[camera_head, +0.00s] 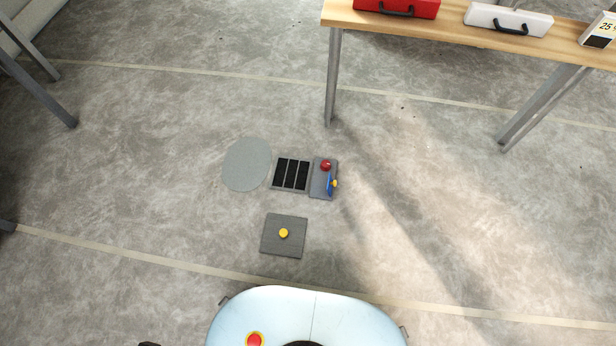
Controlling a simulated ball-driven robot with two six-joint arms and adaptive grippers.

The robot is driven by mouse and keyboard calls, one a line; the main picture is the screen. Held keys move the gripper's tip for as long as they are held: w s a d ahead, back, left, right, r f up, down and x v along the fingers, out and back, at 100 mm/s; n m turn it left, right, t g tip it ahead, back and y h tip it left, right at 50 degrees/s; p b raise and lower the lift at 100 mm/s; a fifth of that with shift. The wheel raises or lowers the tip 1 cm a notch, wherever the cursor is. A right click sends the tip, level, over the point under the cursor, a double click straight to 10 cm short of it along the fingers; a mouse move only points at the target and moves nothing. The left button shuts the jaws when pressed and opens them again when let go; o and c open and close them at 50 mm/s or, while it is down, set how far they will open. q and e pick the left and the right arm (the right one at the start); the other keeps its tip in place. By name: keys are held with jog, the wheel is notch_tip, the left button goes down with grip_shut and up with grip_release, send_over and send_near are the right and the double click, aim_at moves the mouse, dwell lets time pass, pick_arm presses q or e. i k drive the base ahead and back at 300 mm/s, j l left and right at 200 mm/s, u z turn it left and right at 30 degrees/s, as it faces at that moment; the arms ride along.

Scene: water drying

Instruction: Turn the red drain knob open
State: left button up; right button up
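The red drain knob (326,165) sits on the upper part of a small grey plate (318,188) on the floor, ahead of my base. A blue piece (330,184) with a yellow tip (335,184) is on the same plate, just below the knob. A dark slotted drain grate (291,174) lies directly left of the plate. The knob is too small to tell how it is turned. Neither of my grippers shows in this view.
A grey round patch (247,164) lies left of the grate. A dark square plate with a yellow knob (284,233) lies nearer. A wooden table (450,32) with red (398,8) and white (508,19) cases stands at the back right. Floor around the drain is clear.

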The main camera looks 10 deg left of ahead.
aim_at(325, 166)
jog(key=i+u, duration=0.5)
jog(key=u, duration=0.2)
jog(key=i+u, duration=0.2)
jog(key=u, duration=0.15)
jog(key=l, duration=0.1)
